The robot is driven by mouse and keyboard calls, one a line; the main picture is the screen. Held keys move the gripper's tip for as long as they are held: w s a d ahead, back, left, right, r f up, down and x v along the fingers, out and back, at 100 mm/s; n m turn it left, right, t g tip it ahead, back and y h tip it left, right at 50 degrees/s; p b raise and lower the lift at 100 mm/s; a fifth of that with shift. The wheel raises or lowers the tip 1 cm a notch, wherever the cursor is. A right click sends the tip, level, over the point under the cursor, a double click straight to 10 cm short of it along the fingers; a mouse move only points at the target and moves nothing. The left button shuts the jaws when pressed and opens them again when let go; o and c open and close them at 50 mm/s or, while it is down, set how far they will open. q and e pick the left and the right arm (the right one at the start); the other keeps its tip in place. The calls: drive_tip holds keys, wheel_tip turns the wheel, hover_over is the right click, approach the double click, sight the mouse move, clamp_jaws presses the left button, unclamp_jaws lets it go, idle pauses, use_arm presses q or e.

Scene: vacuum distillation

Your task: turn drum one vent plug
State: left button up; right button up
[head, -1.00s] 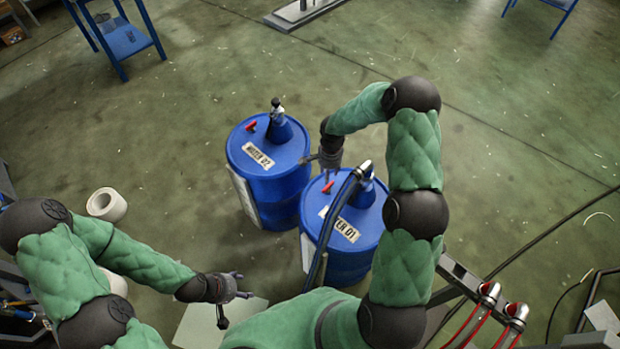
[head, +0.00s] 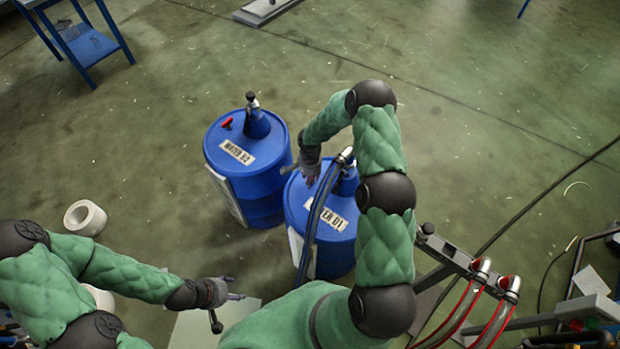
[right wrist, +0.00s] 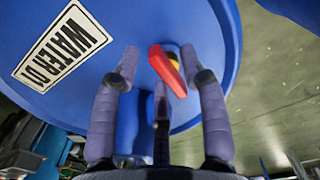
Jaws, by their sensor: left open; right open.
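Drum one is the blue drum (head: 346,245) labelled WATER 01, and its lid fills much of the right wrist view (right wrist: 185,20). Its vent plug, a red handle (right wrist: 165,68) with a yellow part beside it, lies between the open fingers of my right gripper (right wrist: 158,80); contact cannot be told. In the head view my right gripper (head: 311,176) is over the left part of drum one's lid and the plug is hidden. My left gripper (head: 228,292) is open and empty, low and left of drum one.
Drum two (head: 250,180), labelled WATER 02, stands close at the left, with a red plug (head: 227,123) and a blue fitting (head: 258,124). A hose (head: 318,215) rises to drum one's lid. A white roll (head: 85,218) lies on the floor. The floor behind the drums is open.

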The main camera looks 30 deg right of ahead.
clamp_jaws()
